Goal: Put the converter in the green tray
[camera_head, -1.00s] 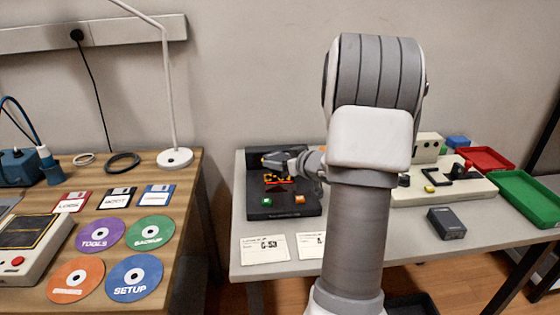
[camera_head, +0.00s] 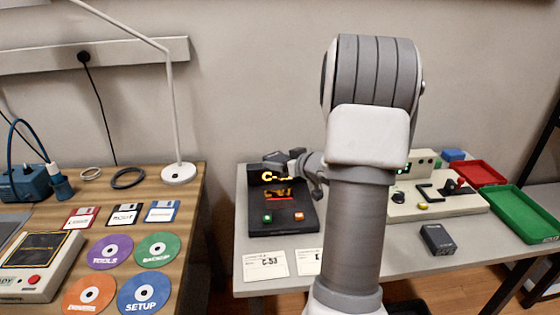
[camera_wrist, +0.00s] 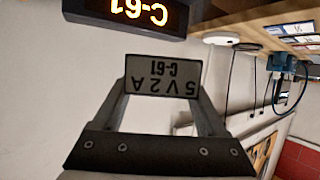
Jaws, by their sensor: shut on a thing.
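My gripper (camera_head: 297,156) is over the back of the black station at the left of the grey table, partly hidden by my arm. It is shut on a small dark converter (camera_head: 278,156). The station's lit display (camera_wrist: 140,12) also reads C-61. The green tray (camera_head: 548,236) lies at the right end of the grey table and looks empty.
Another dark box (camera_head: 437,240) stands on the grey table, front of the beige device (camera_head: 462,206). A red tray (camera_head: 482,173) lies behind the green one. White cards (camera_head: 264,264) lie at the front. A wooden table with discs (camera_head: 155,250) and a lamp stands left.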

